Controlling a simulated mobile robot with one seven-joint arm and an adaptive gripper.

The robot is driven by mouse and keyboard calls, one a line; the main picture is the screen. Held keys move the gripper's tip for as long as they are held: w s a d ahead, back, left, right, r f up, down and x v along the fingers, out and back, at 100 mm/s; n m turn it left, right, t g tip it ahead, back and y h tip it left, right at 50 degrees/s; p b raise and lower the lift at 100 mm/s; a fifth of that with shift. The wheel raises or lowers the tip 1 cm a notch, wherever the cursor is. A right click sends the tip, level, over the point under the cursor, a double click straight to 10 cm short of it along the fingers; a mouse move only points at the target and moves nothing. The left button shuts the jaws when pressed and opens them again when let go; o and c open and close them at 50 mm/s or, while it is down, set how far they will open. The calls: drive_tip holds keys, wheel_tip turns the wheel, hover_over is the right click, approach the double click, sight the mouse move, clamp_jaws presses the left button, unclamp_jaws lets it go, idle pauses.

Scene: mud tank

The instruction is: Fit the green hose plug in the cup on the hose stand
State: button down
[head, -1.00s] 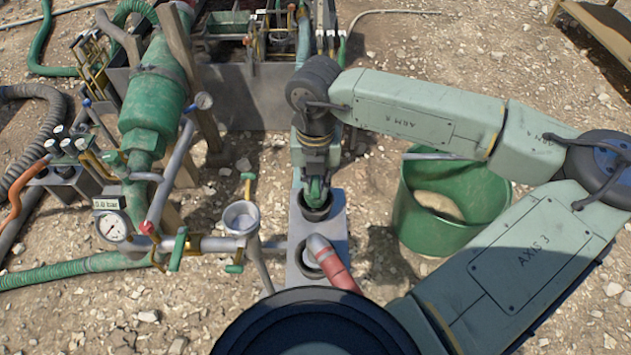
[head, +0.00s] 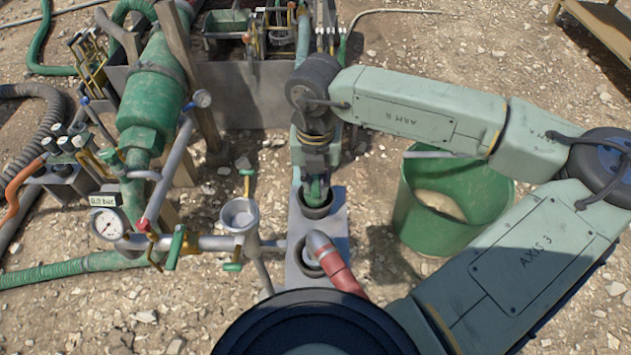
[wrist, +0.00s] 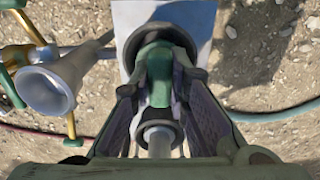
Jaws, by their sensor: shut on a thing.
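The green hose plug (wrist: 156,88) is held between the two fingers of my gripper (wrist: 160,78), which is shut on it. The hose stand (head: 335,226) is a pale grey plate with two dark-rimmed cups. The far cup (head: 317,211) is right under my gripper (head: 316,184) in the head view. In the wrist view the dark rim of this cup (wrist: 196,74) surrounds the plug's far end, which looks to be inside the mouth. How deep it sits is hidden by the plug and fingers.
A red hose end (head: 334,264) sits in the near cup. A grey funnel (head: 240,215) on pipework with green-handled valves stands close on the left. A green bucket (head: 408,215) stands to the right, under my arm. A pressure gauge (head: 108,224) is further left.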

drive_tip(key=shift+f+b, duration=0.75)
drive_tip(key=shift+b, duration=0.2)
idle(0.7)
drive_tip(key=c, duration=1.5)
unclamp_jaws()
drive_tip(key=shift+o, duration=0.2)
wheel_tip(320, 180, up, 12)
